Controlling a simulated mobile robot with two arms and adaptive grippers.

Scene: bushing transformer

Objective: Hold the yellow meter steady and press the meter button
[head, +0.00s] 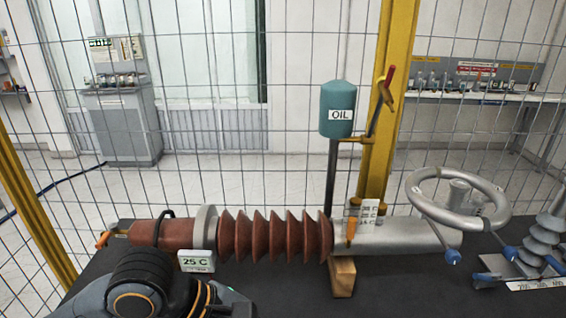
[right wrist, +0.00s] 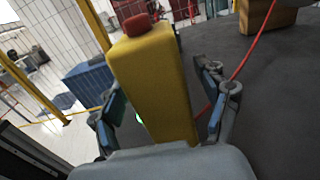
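The yellow meter (right wrist: 155,85) is in the middle of the right wrist view, a tall block tilted in the picture. Its red button (right wrist: 136,25) is on the top end. My right gripper (right wrist: 168,112) has its fingers apart, one on each side of the meter. A narrow gap shows between the meter and each finger, so it looks open around the meter. A red cable runs behind it. The meter is not visible in the head view. A dark arm joint of mine fills the lower left of the head view; my left gripper is not visible.
The ribbed brown bushing (head: 270,237) lies on a dark table, with a "25 C" label (head: 196,261) in front. A handwheel (head: 458,196), a teal oil tank (head: 338,108) and a yellow post (head: 385,100) stand right of centre. A wire fence stands behind.

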